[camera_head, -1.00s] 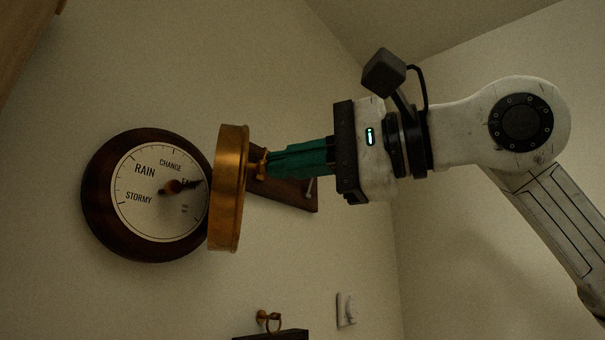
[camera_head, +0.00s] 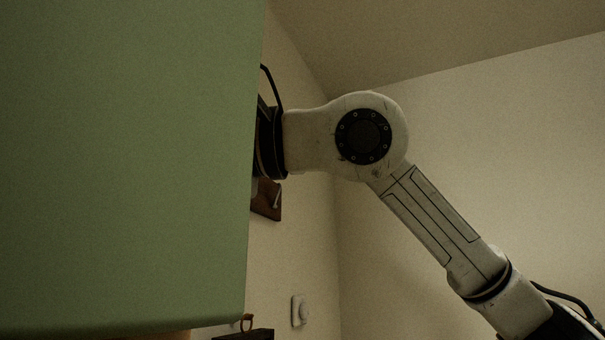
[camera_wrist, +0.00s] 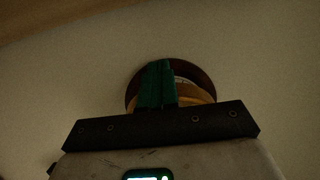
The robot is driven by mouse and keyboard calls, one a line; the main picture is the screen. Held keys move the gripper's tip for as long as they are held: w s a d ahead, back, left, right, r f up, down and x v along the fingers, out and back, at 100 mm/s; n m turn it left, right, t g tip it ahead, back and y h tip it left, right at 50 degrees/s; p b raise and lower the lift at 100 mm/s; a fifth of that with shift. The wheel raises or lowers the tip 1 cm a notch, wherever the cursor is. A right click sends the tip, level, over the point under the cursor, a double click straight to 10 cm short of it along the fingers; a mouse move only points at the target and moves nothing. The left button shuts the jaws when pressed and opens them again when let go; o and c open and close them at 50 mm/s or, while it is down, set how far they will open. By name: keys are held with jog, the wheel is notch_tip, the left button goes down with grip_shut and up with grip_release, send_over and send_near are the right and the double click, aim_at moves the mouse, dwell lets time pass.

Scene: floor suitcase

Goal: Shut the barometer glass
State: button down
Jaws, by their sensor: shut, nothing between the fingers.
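The barometer shows in the wrist view as a round dark wooden rim (camera_wrist: 194,70) on the pale wall. The barometer glass's brass ring (camera_wrist: 197,93) lies within or over the lower part of that rim. Whether it is fully shut I cannot tell. My gripper (camera_wrist: 160,65) has its two green fingers together, with nothing between them. They reach up in front of the barometer and cover its middle. Whether they touch the brass ring I cannot tell. In the head view the barometer, its glass and my fingers are all hidden.
A large green surface (camera_head: 125,165) fills the left of the head view, close to the camera. A wooden bracket (camera_head: 267,200), a white wall fitting (camera_head: 299,311) and a dark wooden piece (camera_head: 243,335) with a hook are on the wall. The right wall is bare.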

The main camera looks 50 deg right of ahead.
jog(key=shift+w+a, duration=0.25)
jog(key=shift+a, duration=0.25)
jog(key=shift+w+a, duration=0.25)
jog(key=shift+a, duration=0.2)
jog(key=shift+a, duration=0.15)
dwell(0.5)
